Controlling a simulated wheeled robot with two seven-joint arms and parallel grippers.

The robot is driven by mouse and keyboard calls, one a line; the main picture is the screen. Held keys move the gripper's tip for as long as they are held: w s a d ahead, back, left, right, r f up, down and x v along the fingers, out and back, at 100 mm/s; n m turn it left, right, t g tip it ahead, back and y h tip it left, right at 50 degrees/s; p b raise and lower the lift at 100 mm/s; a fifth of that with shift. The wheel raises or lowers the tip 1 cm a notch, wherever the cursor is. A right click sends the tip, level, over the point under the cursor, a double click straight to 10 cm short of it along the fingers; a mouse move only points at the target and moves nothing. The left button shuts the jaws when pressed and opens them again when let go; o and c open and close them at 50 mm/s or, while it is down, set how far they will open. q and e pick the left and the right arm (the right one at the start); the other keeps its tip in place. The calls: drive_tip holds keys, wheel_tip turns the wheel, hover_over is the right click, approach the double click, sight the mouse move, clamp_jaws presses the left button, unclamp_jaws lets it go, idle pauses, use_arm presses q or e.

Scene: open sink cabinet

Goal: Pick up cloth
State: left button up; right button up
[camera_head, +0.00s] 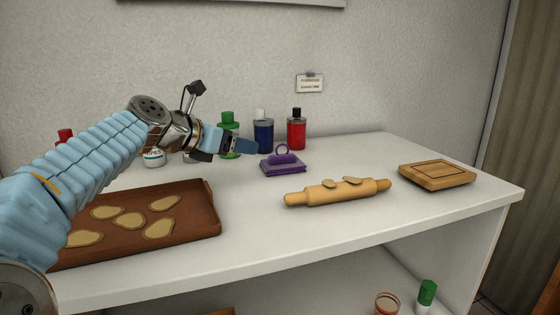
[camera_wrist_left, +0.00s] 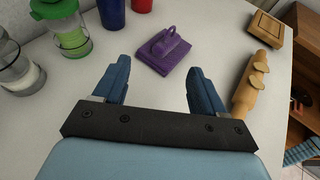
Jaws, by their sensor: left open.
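A folded purple cloth (camera_head: 283,167) lies on the white counter, with a small purple ring-topped item on it. It also shows in the left wrist view (camera_wrist_left: 163,54), ahead of and between my fingertips. My left gripper (camera_head: 250,146) is open and empty, to the left of the cloth and a little above the counter. Its two blue fingers also show in the left wrist view (camera_wrist_left: 160,75), apart from the cloth.
A rolling pin (camera_head: 335,192) and a wooden board (camera_head: 437,175) lie to the right. A brown tray (camera_head: 213,212) with several flat cookies is under my left arm. Green, blue (camera_head: 263,135) and red (camera_head: 297,133) bottles stand behind. The counter between cloth and rolling pin is clear.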

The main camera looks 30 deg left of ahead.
sight(270, 157)
use_arm(q)
drive_tip(key=x, duration=0.5)
drive_tip(key=shift+w+f, duration=0.1)
drive_tip(key=x, duration=0.6)
drive_tip(key=shift+d+p, duration=0.3)
drive_tip(key=shift+p, duration=0.05)
drive_tip(key=c, duration=1.2)
